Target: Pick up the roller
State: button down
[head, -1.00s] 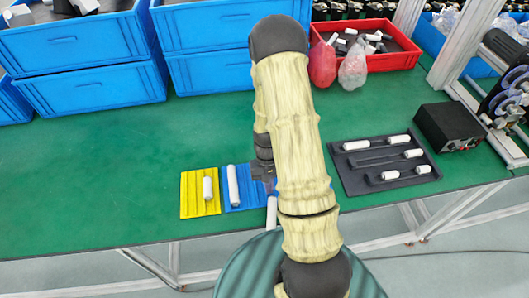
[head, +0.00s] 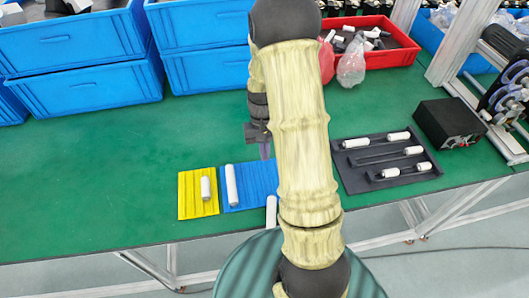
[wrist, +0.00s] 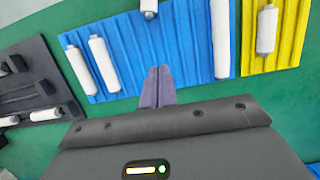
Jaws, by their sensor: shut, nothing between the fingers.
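My gripper (head: 265,152) is shut and empty, above the far edge of the blue grooved tray (head: 253,178) in the head view. In the wrist view my closed fingertips (wrist: 158,72) point at a bare part of the blue tray (wrist: 155,45). A long white roller (head: 231,185) lies on its left part, and it also shows in the wrist view (wrist: 220,45). Another white roller (head: 271,211) is partly hidden behind my arm. The wrist view shows two more white rollers (wrist: 78,68) (wrist: 104,65) side by side on this tray. A shorter roller (head: 206,188) lies on the yellow tray (head: 187,195).
A dark tray (head: 350,180) with several white rollers lies to the right, beside a black box (head: 447,124). Blue bins (head: 90,60) and a red bin (head: 400,58) stand at the back. The green table (head: 110,160) is clear at left.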

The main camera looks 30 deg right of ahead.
jog(key=shift+w, duration=0.1)
jog(key=shift+a+r, duration=0.1)
jog(key=s+a+r+n+t, duration=0.3)
jog(key=s+a+r+t, duration=0.2)
jog(key=s+a+r, duration=0.3)
notch_tip(320, 180, up, 3)
jog(key=shift+s+a+r+h, duration=0.1)
jog(key=shift+s+a+h, duration=0.3)
jog(key=shift+a, duration=0.05)
